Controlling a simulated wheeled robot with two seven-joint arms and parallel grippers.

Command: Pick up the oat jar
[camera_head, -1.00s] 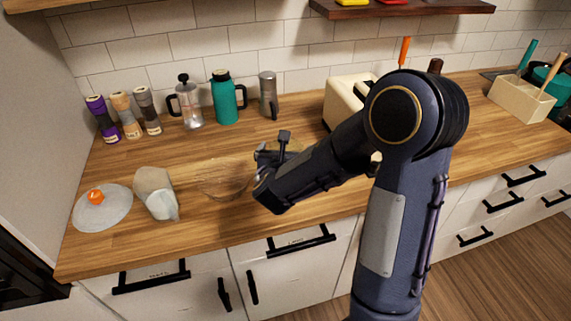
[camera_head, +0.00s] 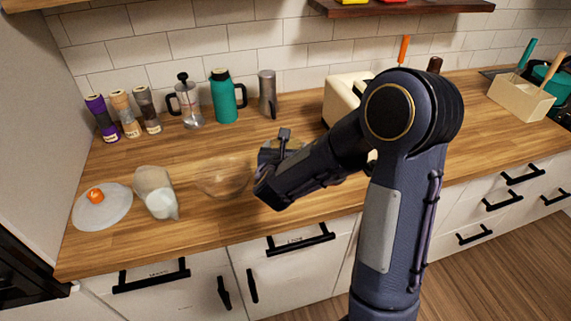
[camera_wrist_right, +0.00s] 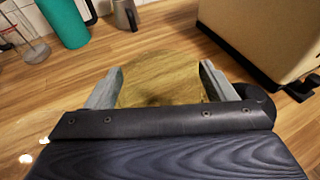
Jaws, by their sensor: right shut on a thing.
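My right gripper (camera_wrist_right: 162,72) has its two fingers on either side of a round, yellowish-brown top, which I take to be the oat jar (camera_wrist_right: 160,82). The fingers are shut on it. The jar's sides are hidden below the top and behind the gripper body in the right wrist view. In the head view my right arm hides most of the jar and the fingers; the right gripper (camera_head: 270,158) is over the counter, just right of a glass bowl. My left gripper is not in view.
A cream toaster (camera_head: 341,98) is close behind on the right. A teal flask (camera_head: 224,97) stands near the wall.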

